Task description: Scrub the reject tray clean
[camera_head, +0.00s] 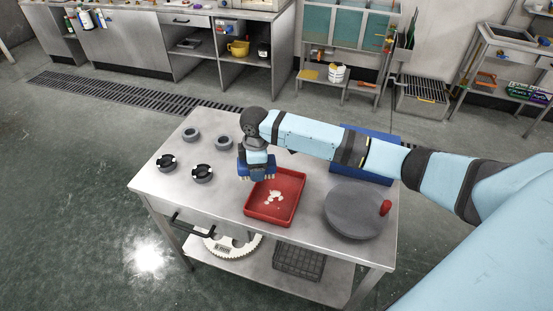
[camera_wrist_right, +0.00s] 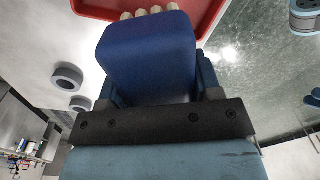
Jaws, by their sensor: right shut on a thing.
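The red reject tray (camera_head: 287,187) lies on the metal table, with several whitish patches (camera_head: 273,197) on its floor. Its red edge also shows at the top of the right wrist view (camera_wrist_right: 92,9). My right gripper (camera_head: 256,163) is shut on a blue brush (camera_wrist_right: 150,50) with pale bristle tufts pointing down. The brush is over the tray's far left corner; I cannot tell whether the bristles touch the tray. My left gripper is not in view.
A round grey plate (camera_head: 352,212) with a red knob (camera_head: 385,207) lies right of the tray. A blue bin (camera_head: 357,176) stands behind it, partly hidden by my arm. Several dark rings (camera_head: 202,173) sit on the left. Table (camera_head: 222,193) between rings and tray is clear.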

